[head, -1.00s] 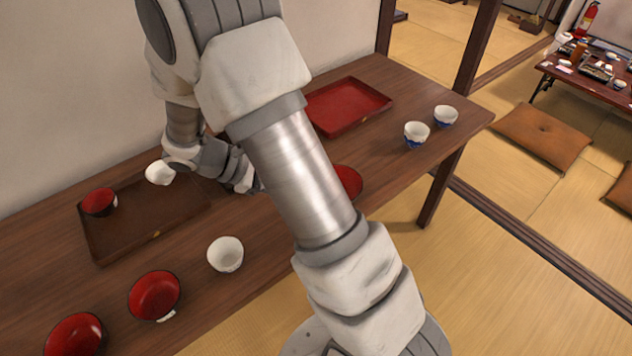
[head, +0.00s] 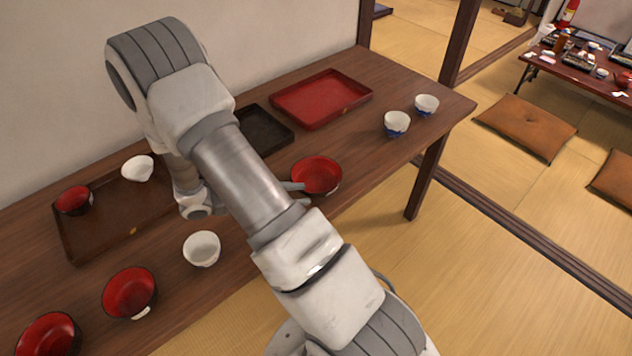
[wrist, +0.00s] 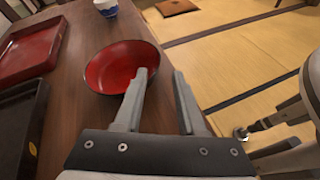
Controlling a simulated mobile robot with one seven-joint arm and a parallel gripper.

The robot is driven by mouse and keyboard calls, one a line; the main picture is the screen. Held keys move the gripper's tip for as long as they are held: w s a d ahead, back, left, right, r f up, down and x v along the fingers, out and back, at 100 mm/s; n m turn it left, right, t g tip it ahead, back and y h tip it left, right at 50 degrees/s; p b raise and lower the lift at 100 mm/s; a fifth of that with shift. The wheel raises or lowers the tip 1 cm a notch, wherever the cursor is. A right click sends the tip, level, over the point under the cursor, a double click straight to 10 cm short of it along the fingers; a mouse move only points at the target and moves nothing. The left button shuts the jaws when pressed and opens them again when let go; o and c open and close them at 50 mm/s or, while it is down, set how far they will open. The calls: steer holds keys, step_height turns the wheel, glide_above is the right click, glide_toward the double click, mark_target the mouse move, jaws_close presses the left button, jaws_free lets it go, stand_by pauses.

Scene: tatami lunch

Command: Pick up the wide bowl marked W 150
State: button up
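A wide red bowl with a dark rim (head: 317,174) stands upright on the table, right of my arm; it also shows in the wrist view (wrist: 112,66). No W 150 mark is readable on it. My gripper (wrist: 161,74) is open and empty at this bowl. In the wrist view its left finger overlaps the bowl's inside and its right finger is beyond the rim, so the rim appears between them. I cannot tell the finger height or whether they touch. In the head view the fingertips (head: 297,186) show at the bowl's left edge, the rest hidden by my arm.
The wooden table (head: 405,92) also holds a red tray (head: 320,98), a black tray (head: 262,131) and a brown tray (head: 95,232). Blue-white cups (head: 397,124) stand right.

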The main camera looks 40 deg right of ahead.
mark_target(316, 180)
steer(key=x, duration=0.3)
steer(key=b+x, duration=0.1)
steer(key=x, duration=0.3)
steer(key=shift+w+d+f, duration=0.15)
steer(key=shift+d+f, duration=0.05)
steer(key=shift+d, duration=0.1)
jaws_close()
steer(key=shift+a, duration=0.1)
stand_by(1.1)
